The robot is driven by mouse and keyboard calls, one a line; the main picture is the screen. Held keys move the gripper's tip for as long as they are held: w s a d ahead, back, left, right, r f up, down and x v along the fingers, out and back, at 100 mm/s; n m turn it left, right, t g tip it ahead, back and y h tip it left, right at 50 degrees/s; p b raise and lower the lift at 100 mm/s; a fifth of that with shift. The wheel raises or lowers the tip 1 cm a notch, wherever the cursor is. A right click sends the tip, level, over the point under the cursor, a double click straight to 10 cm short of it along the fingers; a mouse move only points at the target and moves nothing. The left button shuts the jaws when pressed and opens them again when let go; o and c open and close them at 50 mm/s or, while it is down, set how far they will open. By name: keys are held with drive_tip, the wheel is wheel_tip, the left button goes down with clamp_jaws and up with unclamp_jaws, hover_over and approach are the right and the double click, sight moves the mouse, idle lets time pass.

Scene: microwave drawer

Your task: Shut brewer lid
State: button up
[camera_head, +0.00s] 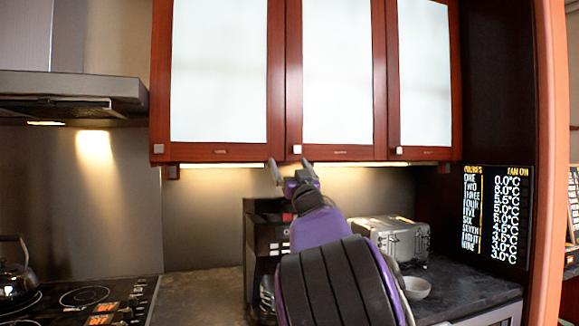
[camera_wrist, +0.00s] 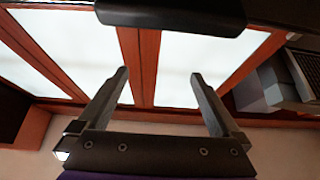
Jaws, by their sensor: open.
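The brewer (camera_head: 262,238) is the black machine on the counter in the head view, left of the toaster. My arm covers its right side. I cannot make out whether its lid stands raised or lies flat. My gripper (camera_head: 291,172) is above and slightly right of the brewer, just under the upper cabinets, with its fingers pointing up. In the wrist view my gripper (camera_wrist: 158,76) is open, with nothing between its fingers. A dark rounded shape crosses the top of the wrist view, and I cannot tell what it is.
Red-framed cabinets (camera_head: 276,80) hang close above my gripper. A silver toaster (camera_head: 393,238) and a small bowl (camera_head: 416,288) are on the right of the counter. The stove (camera_head: 85,300) with a kettle (camera_head: 14,278) is at left, under the hood (camera_head: 70,92). Counter between stove and brewer is clear.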

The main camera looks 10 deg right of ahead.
drive_tip(key=b+v, duration=0.2)
drive_tip(key=v, duration=1.5)
drive_tip(key=shift+s, duration=0.2)
drive_tip(key=shift+d, duration=0.1)
